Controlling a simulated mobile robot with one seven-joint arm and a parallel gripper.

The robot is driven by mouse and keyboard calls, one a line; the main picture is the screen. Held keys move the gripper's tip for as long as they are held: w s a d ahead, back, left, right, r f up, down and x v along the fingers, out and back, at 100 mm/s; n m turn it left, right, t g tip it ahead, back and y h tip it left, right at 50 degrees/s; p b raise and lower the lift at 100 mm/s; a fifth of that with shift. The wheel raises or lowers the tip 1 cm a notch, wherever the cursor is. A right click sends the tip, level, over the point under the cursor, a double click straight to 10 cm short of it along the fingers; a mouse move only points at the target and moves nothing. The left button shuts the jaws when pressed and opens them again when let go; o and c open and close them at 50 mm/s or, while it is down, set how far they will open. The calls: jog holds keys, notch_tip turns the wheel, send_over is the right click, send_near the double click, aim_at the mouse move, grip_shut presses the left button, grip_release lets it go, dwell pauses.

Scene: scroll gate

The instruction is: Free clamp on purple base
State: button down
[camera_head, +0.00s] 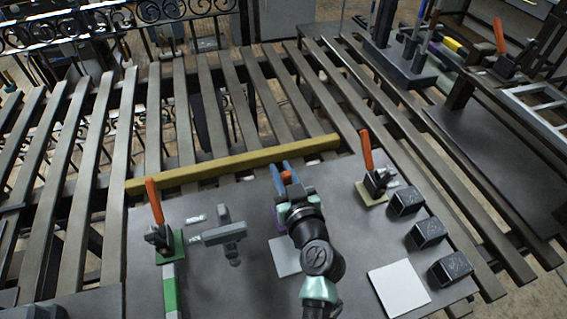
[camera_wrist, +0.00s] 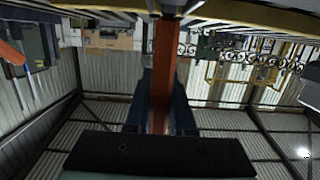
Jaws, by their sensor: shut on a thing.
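My gripper (camera_head: 283,172) is over the middle of the grey work table, with its blue fingers shut on the orange handle (camera_head: 287,177) of the middle clamp. In the wrist view the handle (camera_wrist: 163,75) runs between the two dark blue fingers. A small part of the purple base (camera_head: 277,219) shows to the left of my wrist. My arm hides most of this clamp and its base, so I cannot tell whether its jaw is pressed down.
A yellow bar (camera_head: 235,164) lies along the table's far edge. A green-base clamp (camera_head: 160,235) stands left and a tan-base clamp (camera_head: 374,182) right, both handles upright. A grey metal piece (camera_head: 225,233), several dark blocks (camera_head: 428,233) and a pale square plate (camera_head: 398,289) lie on the table.

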jog(key=shift+w+a+f+g+h+p, duration=0.3)
jog(key=shift+w+f+g+h+p, duration=0.45)
jog(key=shift+g, duration=0.8)
jog(key=shift+w+a+f+g+h+p, duration=0.3)
jog(key=shift+w+f+g+p, duration=0.65)
jog(key=shift+g, duration=0.65)
jog(key=shift+w+a+f+g+h+p, duration=0.3)
jog(key=shift+w+f+g+h+p, duration=0.35)
jog(key=shift+w+g, duration=0.7)
jog(key=shift+s, duration=0.25)
jog(key=shift+g, duration=0.3)
jog(key=c, duration=0.8)
grip_release()
jog(key=shift+f, duration=0.15)
jog(key=shift+o, duration=0.2)
jog(key=v, duration=1.3)
